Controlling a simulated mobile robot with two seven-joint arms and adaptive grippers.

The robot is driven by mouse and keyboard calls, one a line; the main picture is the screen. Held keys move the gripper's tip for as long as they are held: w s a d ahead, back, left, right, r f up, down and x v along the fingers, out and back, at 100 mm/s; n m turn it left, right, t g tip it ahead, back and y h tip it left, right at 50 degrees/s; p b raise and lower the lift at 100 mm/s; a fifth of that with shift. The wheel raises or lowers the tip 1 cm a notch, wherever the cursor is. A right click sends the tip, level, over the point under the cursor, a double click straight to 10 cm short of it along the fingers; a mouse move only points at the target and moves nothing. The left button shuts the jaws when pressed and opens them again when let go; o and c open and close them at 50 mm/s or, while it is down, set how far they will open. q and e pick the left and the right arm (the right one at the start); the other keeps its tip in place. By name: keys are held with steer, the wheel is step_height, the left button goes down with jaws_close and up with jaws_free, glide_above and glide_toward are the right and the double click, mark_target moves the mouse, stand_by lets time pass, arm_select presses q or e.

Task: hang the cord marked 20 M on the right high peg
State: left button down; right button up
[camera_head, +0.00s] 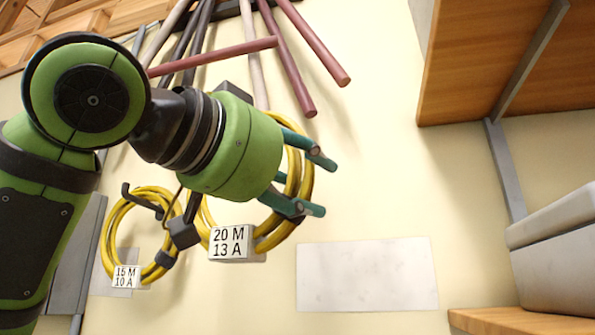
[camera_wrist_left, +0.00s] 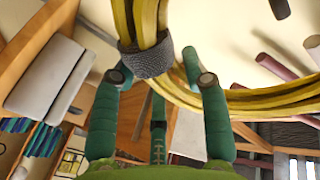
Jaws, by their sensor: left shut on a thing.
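The 20 M cord is a yellow coil (camera_head: 299,186) with a white tag (camera_head: 231,243) reading "20 M 13 A". My left gripper (camera_head: 309,181) is shut on this coil and holds it in front of the pale wall. In the left wrist view the yellow strands (camera_wrist_left: 262,101) pass across the fingers (camera_wrist_left: 160,79), with a dark grey wrap (camera_wrist_left: 147,61) around them. Part of the coil is hidden behind my gripper. I cannot make out the right high peg; my arm covers part of the wall. My right gripper is not in view.
A second yellow coil (camera_head: 107,236), tagged "15 M 10 A" (camera_head: 126,277), hangs by a dark hook (camera_head: 141,199) at left. Long red handles (camera_head: 312,43) hang above. A wooden shelf (camera_head: 480,65) and grey box (camera_head: 555,255) are at right. A pale panel (camera_head: 367,275) marks bare wall.

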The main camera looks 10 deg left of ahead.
arm_select(q)
steer(key=shift+w+r, duration=0.15)
steer(key=shift+w, duration=0.95)
steer(key=w+f+p, duration=0.2)
steer(key=w+f, duration=0.1)
steer(key=w, duration=0.8)
steer(key=shift+d, duration=0.2)
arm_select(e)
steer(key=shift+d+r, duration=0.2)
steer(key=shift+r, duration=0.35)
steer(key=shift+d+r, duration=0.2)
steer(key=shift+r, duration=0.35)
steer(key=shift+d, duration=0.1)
